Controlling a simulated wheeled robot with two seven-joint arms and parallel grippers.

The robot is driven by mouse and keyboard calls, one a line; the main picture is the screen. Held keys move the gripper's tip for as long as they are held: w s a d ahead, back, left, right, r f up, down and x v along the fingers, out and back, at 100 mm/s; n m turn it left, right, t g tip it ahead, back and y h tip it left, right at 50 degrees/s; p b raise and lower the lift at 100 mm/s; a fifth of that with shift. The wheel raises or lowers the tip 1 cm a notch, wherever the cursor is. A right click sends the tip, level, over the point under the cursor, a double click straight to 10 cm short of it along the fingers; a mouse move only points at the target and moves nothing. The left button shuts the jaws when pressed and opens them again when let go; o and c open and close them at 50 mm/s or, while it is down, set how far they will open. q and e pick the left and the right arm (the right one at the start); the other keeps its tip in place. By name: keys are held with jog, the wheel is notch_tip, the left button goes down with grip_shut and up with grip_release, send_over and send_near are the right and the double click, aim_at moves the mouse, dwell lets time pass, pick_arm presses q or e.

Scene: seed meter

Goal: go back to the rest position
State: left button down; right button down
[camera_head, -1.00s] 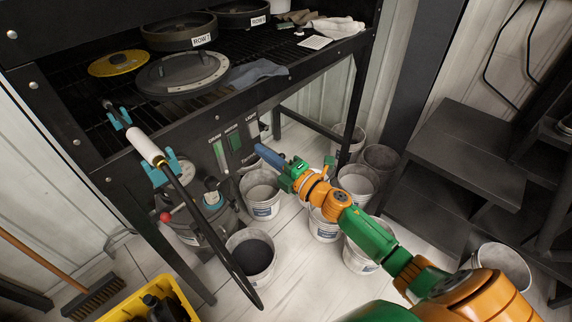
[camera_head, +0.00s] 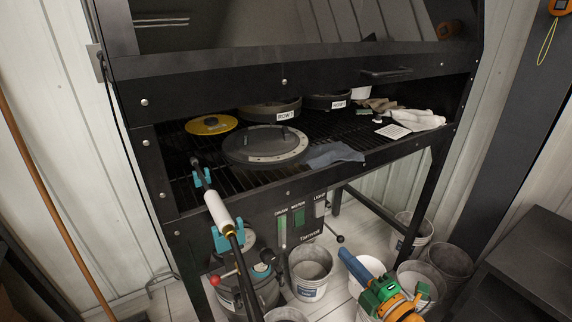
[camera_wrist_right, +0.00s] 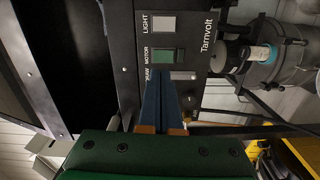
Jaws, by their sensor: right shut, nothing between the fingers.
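My right gripper (camera_head: 343,253) has slim blue fingers on a green and orange wrist. It is shut and empty, in front of and lower right of the black control panel (camera_head: 319,229), and apart from it in the head view. The panel has DRAW, MOTOR (camera_head: 299,217) and LIGHT (camera_head: 320,208) controls. In the right wrist view the closed fingers (camera_wrist_right: 163,75) point at the panel and cover part of its DRAW area, just below the green MOTOR switch (camera_wrist_right: 166,56). My left gripper is not in view.
A black bench (camera_head: 391,150) holds a grey round lid (camera_head: 266,145), a yellow disc (camera_head: 211,125), dark ROW pans and cloths. A white-handled wand (camera_head: 219,210) hangs at its front. Buckets (camera_head: 311,268) stand below. Dark steps (camera_head: 530,265) are at right.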

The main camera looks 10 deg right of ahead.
jog(key=s+d+f+m+g+h+p, duration=0.1)
jog(key=s+f+m+g+h, duration=0.2)
jog(key=f, duration=0.5)
jog(key=s+d+f+m+g+h+p, duration=0.1)
jog(key=s+d+f+m+g, duration=0.2)
jog(key=f, duration=0.4)
jog(key=s+f+m+g+h, duration=0.1)
jog(key=s+f+m, duration=0.35)
jog(key=f, duration=0.35)
jog(key=s+a+f+m+g, duration=0.2)
jog(key=s+f+g, duration=0.1)
jog(key=s, duration=0.5)
jog(key=s+a+f+m+g+p, duration=0.1)
jog(key=s+a+f+m+g, duration=0.1)
jog(key=s+f, duration=0.3)
jog(key=s+a+f+m+g+p, duration=0.1)
jog(key=s+a+f+m+g, duration=0.1)
jog(key=s, duration=1.1)
notch_tip(320, 180, down, 3)
jog(key=shift+s+a+r+m+g, duration=0.1)
jog(key=shift+s+a+m+g, duration=0.2)
jog(key=shift+m+g, duration=0.7)
